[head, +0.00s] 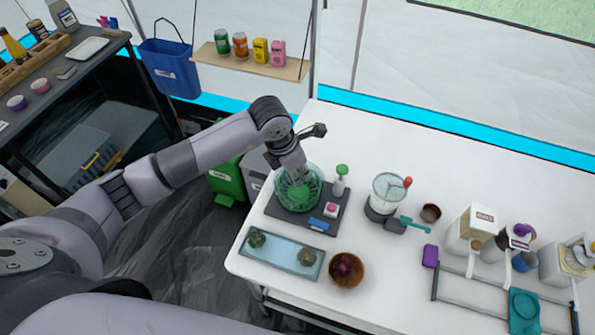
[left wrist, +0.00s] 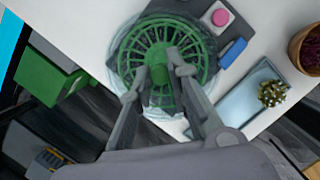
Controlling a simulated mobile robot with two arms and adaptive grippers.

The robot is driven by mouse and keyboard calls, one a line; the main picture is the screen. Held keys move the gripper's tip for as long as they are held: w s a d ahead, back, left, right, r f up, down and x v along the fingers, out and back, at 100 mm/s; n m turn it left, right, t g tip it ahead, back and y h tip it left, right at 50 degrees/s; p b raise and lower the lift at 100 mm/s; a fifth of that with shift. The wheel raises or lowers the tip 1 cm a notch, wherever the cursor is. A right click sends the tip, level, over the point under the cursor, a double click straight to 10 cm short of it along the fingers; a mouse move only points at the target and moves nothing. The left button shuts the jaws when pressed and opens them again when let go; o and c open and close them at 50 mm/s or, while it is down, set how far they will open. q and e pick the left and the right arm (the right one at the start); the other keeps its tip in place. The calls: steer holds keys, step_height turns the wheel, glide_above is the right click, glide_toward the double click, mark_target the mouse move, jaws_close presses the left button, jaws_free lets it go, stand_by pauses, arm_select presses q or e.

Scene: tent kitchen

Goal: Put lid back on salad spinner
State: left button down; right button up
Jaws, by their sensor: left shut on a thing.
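The salad spinner's clear bowl (head: 319,182) stands on a dark mat (head: 281,212) at the near left of the white table. A green, round, slotted piece, apparently the lid (left wrist: 133,58), shows over the bowl in the left wrist view. My left gripper (head: 298,182) reaches down into the bowl's outline from above. In the left wrist view its fingers (left wrist: 161,83) are shut around a green upright knob at the piece's middle. The fingers hide part of the lid. I cannot tell whether the lid rests on the rim or hangs just above. My right gripper is out of view.
A green-topped bottle (head: 341,180) and a pink-topped block (head: 330,210) stand close to the bowl's right. A blue tray (head: 281,256) with green items and a brown bowl (head: 347,283) lie nearer. A blender (head: 386,195) stands further right.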

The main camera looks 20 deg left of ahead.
arm_select(q)
steer(key=c, duration=1.4)
jaws_free()
steer(key=shift+c, duration=0.2)
steer(key=o, duration=0.5)
steer(key=shift+r+p, duration=2.05)
steer(key=shift+r, duration=1.5)
steer(key=shift+c, duration=0.5)
